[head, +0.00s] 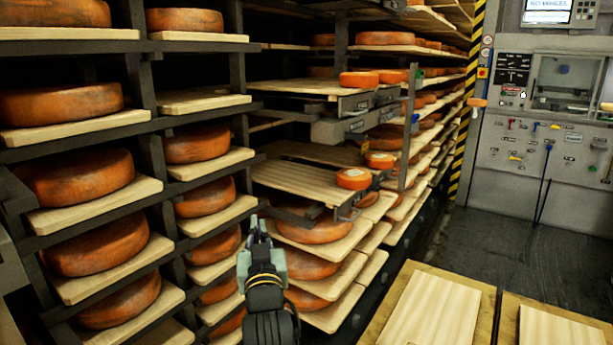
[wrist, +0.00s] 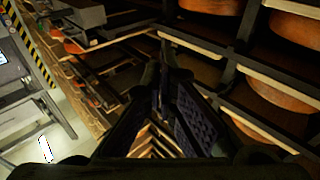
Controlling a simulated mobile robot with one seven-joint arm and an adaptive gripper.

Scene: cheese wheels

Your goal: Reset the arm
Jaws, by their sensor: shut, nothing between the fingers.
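My gripper (head: 258,222) is in the lower middle of the head view, in front of the cheese shelves and apart from them. Its fingers are together and hold nothing. In the wrist view my gripper (wrist: 163,75) shows dark in the middle, its fingertips meeting, with shelf boards behind it. My arm comes up from the bottom edge of the head view.
Racks with orange cheese wheels (head: 75,177) on wooden boards fill the left and middle. A slatted shelf (head: 295,179) with small cheeses juts out. A grey control panel (head: 540,150) stands right. Wooden boards (head: 435,308) lie at the lower right; dark floor (head: 500,235) is clear.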

